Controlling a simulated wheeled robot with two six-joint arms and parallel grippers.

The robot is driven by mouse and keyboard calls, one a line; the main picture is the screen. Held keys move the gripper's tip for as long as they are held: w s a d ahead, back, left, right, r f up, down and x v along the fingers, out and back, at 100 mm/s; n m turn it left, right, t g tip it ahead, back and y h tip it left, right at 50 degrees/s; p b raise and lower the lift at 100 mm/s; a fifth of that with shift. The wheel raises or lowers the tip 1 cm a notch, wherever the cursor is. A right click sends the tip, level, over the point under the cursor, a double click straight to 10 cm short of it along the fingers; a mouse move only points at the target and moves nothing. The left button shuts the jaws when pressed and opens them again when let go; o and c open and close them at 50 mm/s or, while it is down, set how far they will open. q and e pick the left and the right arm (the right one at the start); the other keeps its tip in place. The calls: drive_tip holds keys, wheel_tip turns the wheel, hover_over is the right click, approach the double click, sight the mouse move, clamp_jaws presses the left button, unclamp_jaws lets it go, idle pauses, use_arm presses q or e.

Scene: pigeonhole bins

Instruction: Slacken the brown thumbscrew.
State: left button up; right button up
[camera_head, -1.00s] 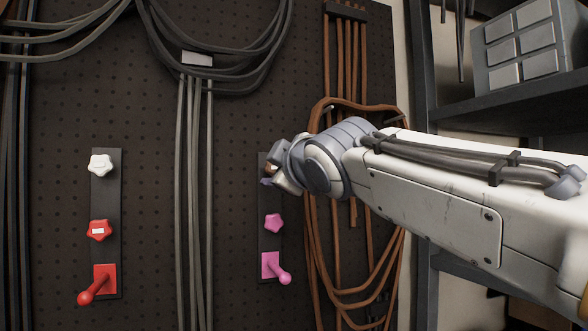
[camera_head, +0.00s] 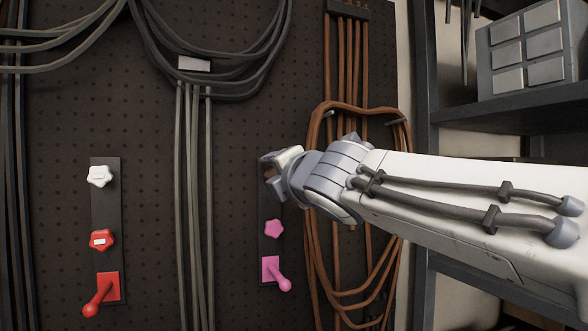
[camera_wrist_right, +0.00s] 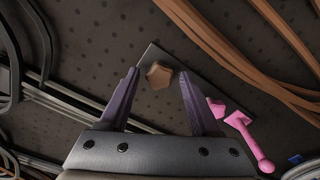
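The brown thumbscrew (camera_wrist_right: 158,76) is a faceted knob at the upper end of a dark strip on the pegboard, seen in the right wrist view. My right gripper (camera_wrist_right: 158,90) is open, with one purple-grey finger on each side of the knob's direction. The knob shows between the fingertips; I cannot tell whether they touch it or how deep it sits. In the head view my right gripper (camera_head: 272,173) is over the top of that strip, and it largely hides the thumbscrew there. My left gripper is not in view.
On the same strip, a pink star knob (camera_head: 274,228) and a pink lever (camera_head: 275,272) sit below. A second strip at left holds a white knob (camera_head: 100,176), a red knob (camera_head: 102,240) and a red lever (camera_head: 105,286). Brown cables (camera_head: 315,240) hang close by on the right.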

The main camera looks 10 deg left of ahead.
drive_tip(key=shift+b+v, duration=0.5)
drive_tip(key=shift+v, duration=2.5)
